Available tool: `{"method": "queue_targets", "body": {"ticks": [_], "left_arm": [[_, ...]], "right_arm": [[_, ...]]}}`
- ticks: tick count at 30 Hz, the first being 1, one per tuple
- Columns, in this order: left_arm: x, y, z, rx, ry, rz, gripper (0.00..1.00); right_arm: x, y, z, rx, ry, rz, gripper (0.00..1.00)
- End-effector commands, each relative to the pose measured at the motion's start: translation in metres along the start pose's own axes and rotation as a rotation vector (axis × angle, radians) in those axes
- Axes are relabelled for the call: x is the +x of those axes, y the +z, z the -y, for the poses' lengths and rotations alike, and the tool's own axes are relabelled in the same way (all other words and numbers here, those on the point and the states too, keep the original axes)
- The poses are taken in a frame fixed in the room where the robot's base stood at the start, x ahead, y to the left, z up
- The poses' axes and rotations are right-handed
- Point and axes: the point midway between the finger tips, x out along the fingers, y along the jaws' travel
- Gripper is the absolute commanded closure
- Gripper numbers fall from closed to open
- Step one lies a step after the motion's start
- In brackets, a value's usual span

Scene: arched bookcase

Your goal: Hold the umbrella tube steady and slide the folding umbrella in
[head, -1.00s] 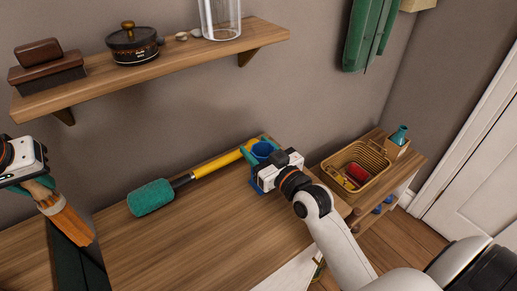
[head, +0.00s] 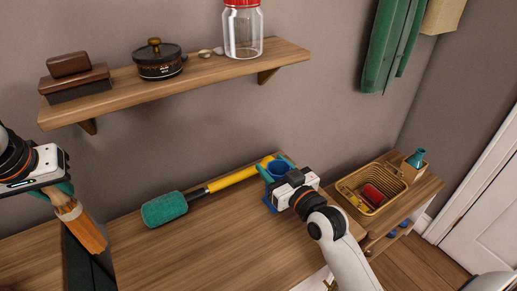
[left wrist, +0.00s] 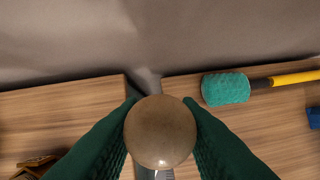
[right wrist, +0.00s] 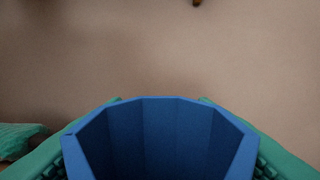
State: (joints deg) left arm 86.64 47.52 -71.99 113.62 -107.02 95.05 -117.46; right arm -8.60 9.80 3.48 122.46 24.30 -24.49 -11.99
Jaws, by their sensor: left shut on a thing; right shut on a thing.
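The folding umbrella (head: 88,232) is orange with a brown handle. My left gripper (head: 62,190) is shut on its handle and holds it tilted, orange end down, at the left of the head view. In the left wrist view the round brown handle end (left wrist: 160,132) sits between the green fingers. The blue umbrella tube (head: 274,171) stands on the desk, and my right gripper (head: 280,180) is shut on it. In the right wrist view the tube's open mouth (right wrist: 160,135) shows, with a green finger on either side. The tube's lower part is mostly hidden. The umbrella is well apart from the tube.
A yellow-handled tool with a teal head (head: 164,209) lies on the desk (head: 210,240) behind the space between the grippers. A wall shelf (head: 200,75) with a jar, pot and brushes is above. A wicker basket (head: 398,187) stands at the right.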

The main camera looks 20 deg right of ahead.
Motion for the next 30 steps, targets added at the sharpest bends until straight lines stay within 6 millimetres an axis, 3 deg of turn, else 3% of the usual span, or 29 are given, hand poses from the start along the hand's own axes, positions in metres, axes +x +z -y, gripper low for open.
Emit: {"method": "queue_targets", "body": {"ticks": [6,7,11,22,30], "left_arm": [[0.0,0.0,0.0,0.0,0.0,0.001,1.0],[0.0,0.0,0.0,0.0,0.0,0.001,1.0],[0.0,0.0,0.0,0.0,0.0,0.001,1.0],[0.0,0.0,0.0,0.0,0.0,0.001,1.0],[-0.001,0.0,0.0,0.0,0.0,0.001,1.0]], "right_arm": [[0.0,0.0,0.0,0.0,0.0,-0.001,0.71],[0.0,0.0,0.0,0.0,0.0,-0.001,0.44],[0.0,0.0,0.0,0.0,0.0,-0.001,0.23],[-0.006,-0.001,0.0,-0.001,0.0,-0.002,0.23],[-0.056,-0.002,0.0,-0.003,0.0,-0.007,0.23]]}}
